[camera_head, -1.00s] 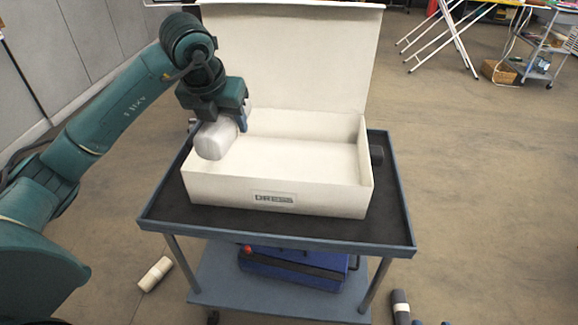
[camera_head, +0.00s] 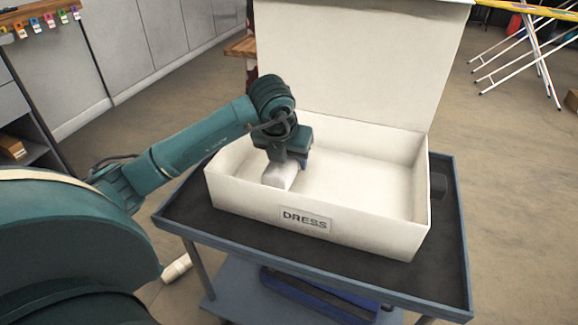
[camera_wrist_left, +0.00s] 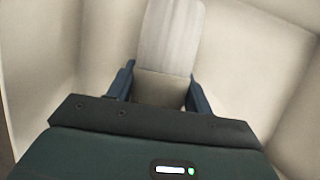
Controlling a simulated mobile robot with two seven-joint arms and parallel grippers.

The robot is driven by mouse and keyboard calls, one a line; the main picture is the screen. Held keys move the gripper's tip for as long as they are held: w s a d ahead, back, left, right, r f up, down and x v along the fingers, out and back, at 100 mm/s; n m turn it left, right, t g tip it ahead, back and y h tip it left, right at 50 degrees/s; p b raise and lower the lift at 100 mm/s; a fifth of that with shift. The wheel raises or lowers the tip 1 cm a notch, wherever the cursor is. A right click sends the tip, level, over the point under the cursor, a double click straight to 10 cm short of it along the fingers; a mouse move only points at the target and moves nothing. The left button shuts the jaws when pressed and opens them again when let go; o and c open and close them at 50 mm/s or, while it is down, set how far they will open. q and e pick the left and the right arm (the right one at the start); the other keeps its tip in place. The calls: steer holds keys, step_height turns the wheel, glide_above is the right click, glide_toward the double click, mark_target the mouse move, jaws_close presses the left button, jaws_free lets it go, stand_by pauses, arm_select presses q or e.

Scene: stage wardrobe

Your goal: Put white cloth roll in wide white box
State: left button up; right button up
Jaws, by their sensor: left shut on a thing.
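The wide white box (camera_head: 250,206), labelled DRESS, stands on the cart with its lid (camera_head: 355,60) raised at the back. My left gripper (camera_head: 286,166) reaches down inside the left part of the box. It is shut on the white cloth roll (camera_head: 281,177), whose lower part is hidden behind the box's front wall. In the left wrist view the roll (camera_wrist_left: 168,38) extends beyond the fingers (camera_wrist_left: 160,88), with pale box walls around. I cannot tell whether the roll touches the box floor. My right gripper is not in view.
The dark-topped cart (camera_head: 457,235) has a raised blue rim and a lower shelf holding a blue item (camera_head: 320,300). Another pale roll (camera_head: 176,268) lies on the floor at the left. The box's right side is empty. A white folding rack (camera_head: 525,55) stands far right.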

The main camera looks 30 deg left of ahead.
arm_select(q)
step_height(320, 180, down, 2)
steer(key=shift+f, duration=0.1)
steer(key=o, duration=1)
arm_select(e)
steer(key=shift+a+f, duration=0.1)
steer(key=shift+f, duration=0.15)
arm_select(q)
steer(key=p+v, duration=0.2)
steer(key=v, duration=1)
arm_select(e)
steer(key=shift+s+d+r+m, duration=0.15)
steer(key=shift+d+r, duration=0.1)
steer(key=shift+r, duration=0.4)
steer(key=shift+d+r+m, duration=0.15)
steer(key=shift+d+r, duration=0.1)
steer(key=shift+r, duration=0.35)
